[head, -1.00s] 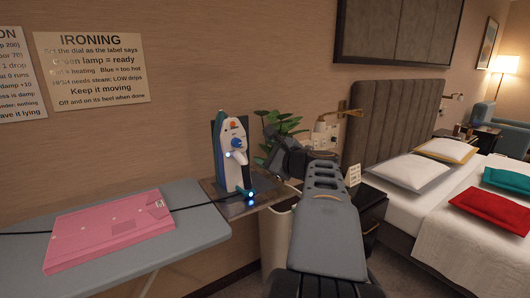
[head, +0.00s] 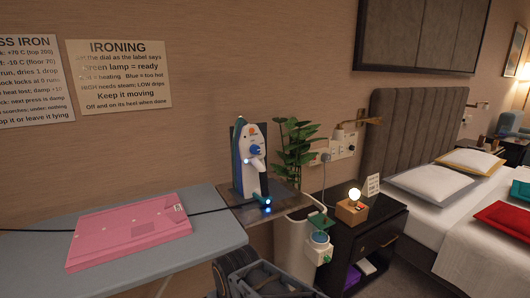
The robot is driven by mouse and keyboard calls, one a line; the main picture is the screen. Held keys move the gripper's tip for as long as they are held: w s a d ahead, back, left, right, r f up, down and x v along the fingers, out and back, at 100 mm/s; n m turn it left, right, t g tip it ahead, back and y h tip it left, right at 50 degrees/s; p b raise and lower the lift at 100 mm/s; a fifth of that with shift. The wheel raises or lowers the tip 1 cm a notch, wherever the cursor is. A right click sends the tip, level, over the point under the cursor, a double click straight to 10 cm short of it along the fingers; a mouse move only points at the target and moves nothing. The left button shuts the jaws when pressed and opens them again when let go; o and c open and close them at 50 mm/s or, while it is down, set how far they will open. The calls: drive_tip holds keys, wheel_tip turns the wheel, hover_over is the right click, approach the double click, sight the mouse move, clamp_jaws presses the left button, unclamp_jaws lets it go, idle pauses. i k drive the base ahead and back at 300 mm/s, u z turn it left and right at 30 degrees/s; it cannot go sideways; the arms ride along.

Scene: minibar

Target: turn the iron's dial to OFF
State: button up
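The iron (head: 246,148) stands upright on its heel on a small stand (head: 238,213) at the right end of the ironing board. I cannot read any dial setting. Small blue lights glow low on the iron and at its base. My gripper is not in view; only a grey part of my arm shows at the bottom edge, below the stand and apart from the iron.
A folded pink cloth (head: 130,232) lies on the grey ironing board (head: 215,235), with a black cord running past it to the iron. Right of the stand are a plant (head: 297,143), a white bin-like container, and a dark nightstand (head: 375,235) with a lit lamp (head: 354,195).

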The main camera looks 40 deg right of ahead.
sight(254, 149)
drive_tip(key=z, duration=2.8)
drive_tip(key=k, duration=0.8)
drive_tip(key=u, duration=1.8)
drive_tip(key=i, duration=0.5)
